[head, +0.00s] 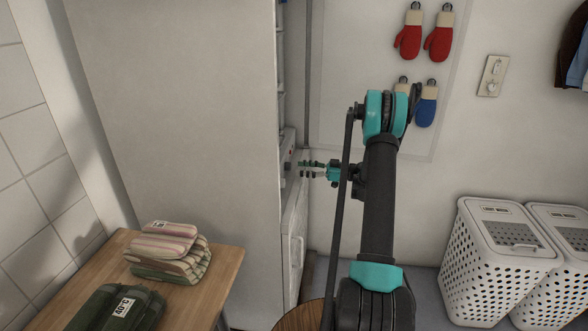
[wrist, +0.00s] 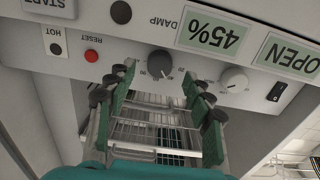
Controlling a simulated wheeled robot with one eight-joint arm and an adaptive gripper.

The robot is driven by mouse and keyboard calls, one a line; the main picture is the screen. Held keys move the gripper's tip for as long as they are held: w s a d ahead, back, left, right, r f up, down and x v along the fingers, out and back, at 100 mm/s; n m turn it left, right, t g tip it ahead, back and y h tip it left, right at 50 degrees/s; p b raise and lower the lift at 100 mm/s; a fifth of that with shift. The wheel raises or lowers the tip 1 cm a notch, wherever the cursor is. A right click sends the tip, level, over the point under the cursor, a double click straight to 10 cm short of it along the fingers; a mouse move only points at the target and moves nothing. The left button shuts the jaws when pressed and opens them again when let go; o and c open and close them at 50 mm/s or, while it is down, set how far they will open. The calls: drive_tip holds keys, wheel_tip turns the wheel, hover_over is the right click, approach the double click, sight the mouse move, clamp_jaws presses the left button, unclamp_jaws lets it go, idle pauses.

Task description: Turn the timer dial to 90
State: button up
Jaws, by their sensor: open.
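In the wrist view the control panel (wrist: 120,45) appears upside down. A dark round dial (wrist: 160,64) with small numbers around it sits on the panel, between my open fingertips in the picture; I cannot read its setting. A paler round dial (wrist: 233,79) is to its right. No timer label is legible on either dial. My gripper (wrist: 158,82) is open and empty, its fingers on either side of the dark dial, and whether they touch it cannot be told. In the head view my gripper (head: 306,168) points left at the panel's edge (head: 289,150).
The panel has a red RESET button (wrist: 91,55), a 45% display (wrist: 213,36), an OPEN display (wrist: 288,55) and a dark switch (wrist: 276,92). A wooden table (head: 205,298) with folded towels (head: 170,250) stands left. White laundry baskets (head: 495,255) stand right.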

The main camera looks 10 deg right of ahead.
sight(288, 166)
drive_tip(key=shift+x, duration=1.95)
drive_tip(key=shift+c, duration=0.2)
drive_tip(key=c, duration=1.1)
